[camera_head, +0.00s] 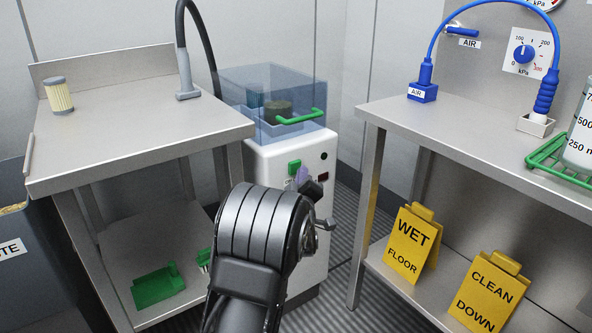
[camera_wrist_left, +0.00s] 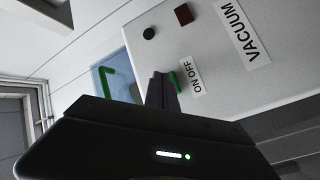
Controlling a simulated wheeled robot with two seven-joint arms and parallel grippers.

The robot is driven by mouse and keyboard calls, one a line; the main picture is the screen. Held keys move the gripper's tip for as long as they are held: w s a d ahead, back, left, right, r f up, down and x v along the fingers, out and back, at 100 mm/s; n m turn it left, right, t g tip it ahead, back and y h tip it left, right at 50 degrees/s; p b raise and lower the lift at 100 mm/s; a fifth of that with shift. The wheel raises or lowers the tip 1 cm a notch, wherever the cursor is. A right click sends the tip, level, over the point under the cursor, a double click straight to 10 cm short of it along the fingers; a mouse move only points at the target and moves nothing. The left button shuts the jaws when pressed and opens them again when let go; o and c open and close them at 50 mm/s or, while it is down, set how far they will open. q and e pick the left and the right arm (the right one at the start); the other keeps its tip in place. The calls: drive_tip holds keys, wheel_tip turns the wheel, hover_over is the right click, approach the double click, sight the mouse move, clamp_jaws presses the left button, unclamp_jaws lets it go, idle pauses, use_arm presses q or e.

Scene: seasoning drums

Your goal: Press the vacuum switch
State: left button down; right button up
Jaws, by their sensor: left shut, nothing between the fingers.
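The white vacuum cabinet (camera_head: 300,215) stands between the two steel tables, and its front also fills the upper part of the left wrist view (camera_wrist_left: 215,75), with a VACUUM label. The green switch (camera_head: 294,167) is on its front; it shows beside an ON OFF label in the left wrist view (camera_wrist_left: 174,82). My left gripper (camera_head: 303,174) is shut and empty, with its fingertips at the switch. In the left wrist view the fingers (camera_wrist_left: 161,88) overlap part of the switch; I cannot tell whether they touch it. My right gripper is not in view.
A clear blue lid (camera_head: 285,85) with a green handle (camera_head: 300,117) tops the cabinet. A dark round part (camera_head: 324,155) and a dark red square (camera_head: 323,177) sit near the switch. Steel tables (camera_head: 140,135) (camera_head: 450,135) flank it; yellow signs (camera_head: 413,240) stand on the right lower shelf.

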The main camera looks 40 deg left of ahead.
use_arm(q)
drive_tip(key=shift+s+d, duration=0.25)
drive_tip(key=shift+d, duration=0.65)
drive_tip(key=shift+s+d, duration=0.3)
drive_tip(key=shift+d, duration=0.55)
drive_tip(key=shift+s+d, duration=0.25)
drive_tip(key=shift+d, duration=0.65)
drive_tip(key=c, duration=2.2)
unclamp_jaws()
